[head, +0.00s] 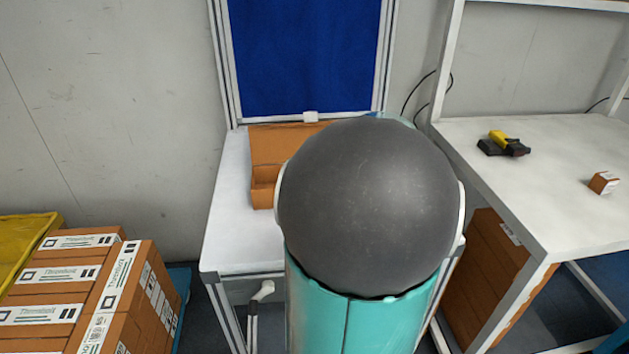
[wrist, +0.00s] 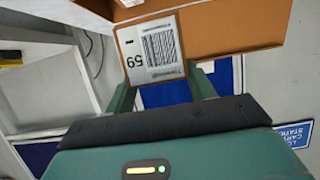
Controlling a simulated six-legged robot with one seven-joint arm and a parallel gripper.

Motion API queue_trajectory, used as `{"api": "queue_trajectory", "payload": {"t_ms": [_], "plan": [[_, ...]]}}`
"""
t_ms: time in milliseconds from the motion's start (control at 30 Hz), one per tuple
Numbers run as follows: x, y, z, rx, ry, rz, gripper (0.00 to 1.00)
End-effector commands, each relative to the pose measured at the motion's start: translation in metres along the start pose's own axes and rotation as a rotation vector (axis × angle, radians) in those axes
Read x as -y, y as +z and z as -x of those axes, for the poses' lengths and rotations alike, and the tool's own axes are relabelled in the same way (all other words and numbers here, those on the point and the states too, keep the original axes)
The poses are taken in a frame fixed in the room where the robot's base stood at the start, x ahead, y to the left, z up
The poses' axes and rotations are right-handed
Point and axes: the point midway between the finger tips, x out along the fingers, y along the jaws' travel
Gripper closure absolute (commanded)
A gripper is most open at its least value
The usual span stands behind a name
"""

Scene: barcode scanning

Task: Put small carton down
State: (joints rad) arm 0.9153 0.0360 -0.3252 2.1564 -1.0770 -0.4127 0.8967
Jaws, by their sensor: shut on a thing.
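In the wrist view, my gripper (wrist: 160,79) is shut on a small brown carton (wrist: 124,45) with a white barcode label reading 59, upside down. The carton's far side is hidden. A larger brown cardboard surface lies right behind it, and I cannot tell whether the two touch. In the head view, my arm hides the gripper and the held carton. A brown open box (head: 282,145) stands on the white table (head: 235,240), partly covered by my arm.
Another small carton (head: 604,183) and a yellow-black scanner (head: 503,144) lie on the right-hand white table (head: 560,220). Stacked labelled cartons (head: 60,272) stand at lower left beside a yellow bin (head: 22,240). A blue panel (head: 305,55) rises behind the middle table, whose left part is clear.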

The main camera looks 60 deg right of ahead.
Motion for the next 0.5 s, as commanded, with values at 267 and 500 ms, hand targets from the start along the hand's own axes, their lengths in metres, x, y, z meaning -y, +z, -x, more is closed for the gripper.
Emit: {"api": "queue_trajectory", "payload": {"t_ms": [267, 500], "plan": [[0.049, 0.011, -0.043, 0.001, -0.007, 0.001, 0.72], [0.078, 0.039, -0.081, 0.004, -0.005, 0.002, 0.72]]}}
